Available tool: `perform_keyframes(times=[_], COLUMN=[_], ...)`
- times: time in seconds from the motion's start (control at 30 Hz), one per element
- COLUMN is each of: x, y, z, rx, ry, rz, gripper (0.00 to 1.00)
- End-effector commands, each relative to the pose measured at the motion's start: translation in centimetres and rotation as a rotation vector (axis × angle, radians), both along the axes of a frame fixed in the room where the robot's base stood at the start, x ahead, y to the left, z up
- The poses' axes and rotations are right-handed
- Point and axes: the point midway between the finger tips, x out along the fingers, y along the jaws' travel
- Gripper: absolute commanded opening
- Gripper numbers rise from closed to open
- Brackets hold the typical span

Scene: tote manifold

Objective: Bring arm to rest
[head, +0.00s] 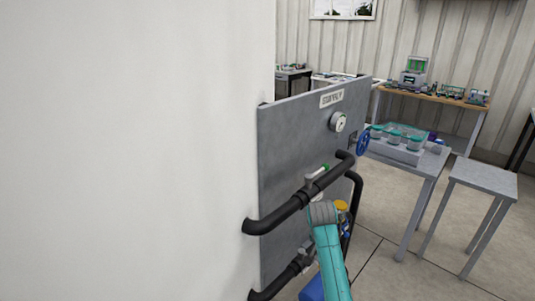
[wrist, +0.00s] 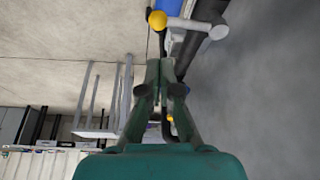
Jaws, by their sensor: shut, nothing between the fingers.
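My gripper (wrist: 160,68) is in the wrist view with its dark green fingers together and nothing between them. A valve lever with a yellow ball end (wrist: 157,20) lies just beyond the fingertips, beside a black pipe (wrist: 205,12). I see a gap between the tips and the lever. In the head view my teal arm reaches up from the bottom edge, in front of the lower part of a grey panel (head: 290,140). My gripper's fingers cannot be made out there.
A white wall (head: 130,150) fills the left. A table with jars (head: 408,164) and a grey stool (head: 483,178) stand right. Floor shows between them.

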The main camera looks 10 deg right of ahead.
Motion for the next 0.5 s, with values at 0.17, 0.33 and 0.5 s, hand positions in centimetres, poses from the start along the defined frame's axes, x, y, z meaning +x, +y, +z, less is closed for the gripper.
perform_keyframes(times=[0.17,0.33,0.5], x=[-2.6,-6.4,-10.8], y=[0.5,1.2,2.0], z=[-4.8,-10.0,-14.1], rx=[-0.008,-0.023,-0.036], ry=[-0.034,-0.100,-0.170], rz=[0.056,0.135,0.209], gripper=[0.00,0.00,0.00])
